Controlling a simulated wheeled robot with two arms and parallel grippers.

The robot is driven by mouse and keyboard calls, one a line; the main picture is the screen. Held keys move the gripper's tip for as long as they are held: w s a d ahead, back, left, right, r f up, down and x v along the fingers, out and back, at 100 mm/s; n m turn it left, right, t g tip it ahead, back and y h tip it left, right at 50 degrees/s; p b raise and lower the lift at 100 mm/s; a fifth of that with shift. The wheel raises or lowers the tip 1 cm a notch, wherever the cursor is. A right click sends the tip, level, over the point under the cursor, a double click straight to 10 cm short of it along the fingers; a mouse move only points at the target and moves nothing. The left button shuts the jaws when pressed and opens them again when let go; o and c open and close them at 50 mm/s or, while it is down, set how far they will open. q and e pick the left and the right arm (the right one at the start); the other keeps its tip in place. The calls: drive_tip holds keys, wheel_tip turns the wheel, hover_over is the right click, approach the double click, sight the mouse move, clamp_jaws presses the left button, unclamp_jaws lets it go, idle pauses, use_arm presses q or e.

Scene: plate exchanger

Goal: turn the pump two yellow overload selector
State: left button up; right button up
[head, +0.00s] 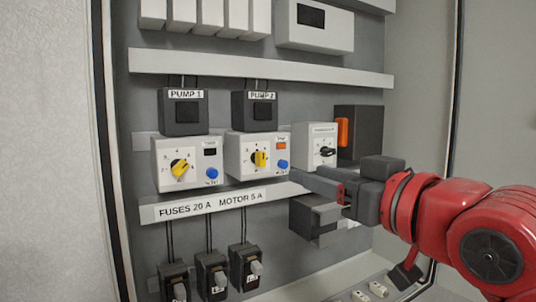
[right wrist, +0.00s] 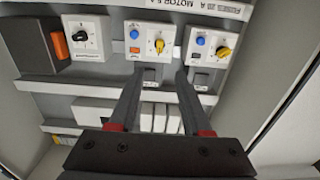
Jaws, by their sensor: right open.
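The pump two yellow overload selector (head: 261,159) is a yellow knob on a white box under the black PUMP 2 block (head: 254,110). It also shows in the right wrist view (right wrist: 159,45), where the picture is upside down. My right gripper (head: 305,184) is in front of the panel, to the right of and a little below this knob. In the right wrist view its two fingers (right wrist: 161,73) are apart with nothing between them, and their tips point toward the pump two box without touching the knob. My left gripper is not in view.
A similar pump one box with a yellow knob (head: 180,167) is on the left. A white box with a black knob (head: 326,151) and an orange-handled dark box (head: 358,135) are on the right. A labelled rail (head: 222,202) runs below. Cabinet side walls bound the space.

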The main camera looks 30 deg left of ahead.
sight(263, 158)
drive_tip(key=p+x, duration=0.1)
drive_tip(key=x, duration=1.2)
drive_tip(key=shift+w, duration=0.1)
drive_tip(key=shift+w+a, duration=0.25)
drive_tip(key=shift+a, duration=0.15)
clamp_jaws()
